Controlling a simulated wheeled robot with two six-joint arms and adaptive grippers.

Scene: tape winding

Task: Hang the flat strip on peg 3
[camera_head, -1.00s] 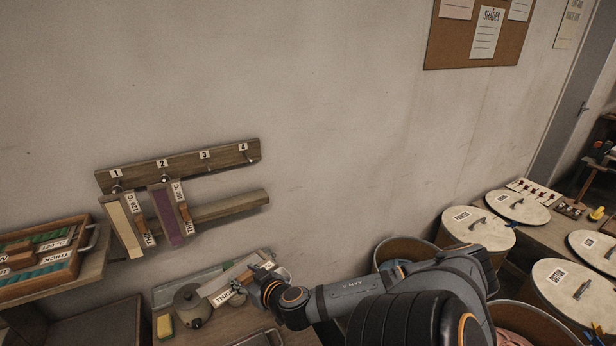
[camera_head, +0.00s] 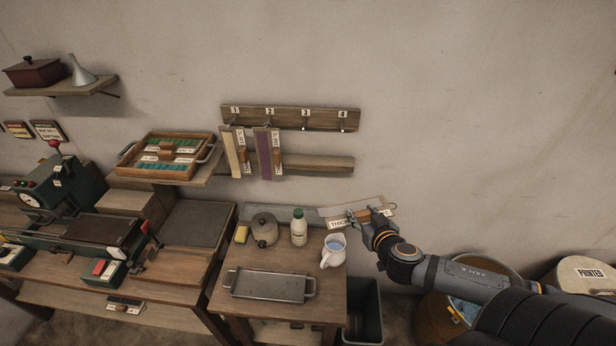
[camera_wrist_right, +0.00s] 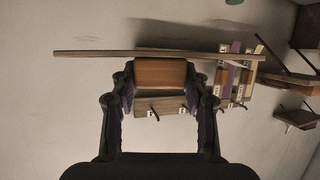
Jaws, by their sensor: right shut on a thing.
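The flat strip (camera_head: 338,212) is pale, with a THICK label at its left end. My right gripper (camera_head: 368,214) is shut on the wooden block (camera_wrist_right: 160,73) at the strip and holds it below and right of the peg rail (camera_head: 290,118). In the right wrist view the strip (camera_wrist_right: 90,53) shows edge-on as a thin bar across the block. Peg 3 (camera_head: 304,128) is bare, and so is peg 4 (camera_head: 342,129). A cream strip (camera_head: 231,152) hangs on peg 1 and a purple strip (camera_head: 264,155) on peg 2. My left gripper is out of view.
A wooden ledge (camera_head: 320,163) runs along the wall below the pegs. A small table below holds a white bottle (camera_head: 299,228), a jug (camera_head: 334,251), a round pot (camera_head: 264,230) and a metal tray (camera_head: 268,285). The wall above the rail is clear.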

